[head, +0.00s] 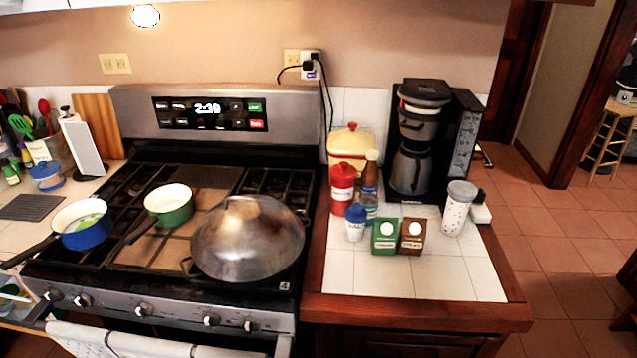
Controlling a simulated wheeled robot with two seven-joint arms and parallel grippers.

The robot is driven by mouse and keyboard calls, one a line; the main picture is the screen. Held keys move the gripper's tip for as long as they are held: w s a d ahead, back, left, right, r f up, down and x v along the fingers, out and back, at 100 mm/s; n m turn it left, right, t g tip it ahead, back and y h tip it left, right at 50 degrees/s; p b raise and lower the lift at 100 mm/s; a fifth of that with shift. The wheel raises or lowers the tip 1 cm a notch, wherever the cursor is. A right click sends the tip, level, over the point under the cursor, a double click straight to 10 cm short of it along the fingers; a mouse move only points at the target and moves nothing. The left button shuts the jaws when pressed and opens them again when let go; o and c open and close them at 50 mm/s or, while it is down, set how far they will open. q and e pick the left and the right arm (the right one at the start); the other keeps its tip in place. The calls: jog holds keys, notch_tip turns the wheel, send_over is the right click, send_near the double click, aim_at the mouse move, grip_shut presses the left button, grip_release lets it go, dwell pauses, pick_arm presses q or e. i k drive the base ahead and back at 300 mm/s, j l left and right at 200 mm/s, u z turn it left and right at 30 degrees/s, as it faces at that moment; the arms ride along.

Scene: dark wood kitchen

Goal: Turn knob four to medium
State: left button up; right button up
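The stove (180,292) stands at the left, with a row of several silver knobs along its front panel. Counting from the left, the fourth knob (211,319) is right of the middle and the fifth knob (250,326) is close beside it on the right. The third knob (144,309) is farther left. The knobs are small here, and I cannot tell their settings. A small light mark that looks like a 4 shows at the stove top's front right corner. Neither of my grippers is in view.
A large domed steel lid or wok (247,240) sits on the front right of the stove. A blue pot (82,226) and green pot (170,205) stand left. Towels (130,343) hang below the knobs. The tiled counter (370,275) at right holds a coffee maker (413,160) and containers.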

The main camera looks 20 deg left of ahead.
aim_at(249, 324)
jog(key=u, duration=1.1)
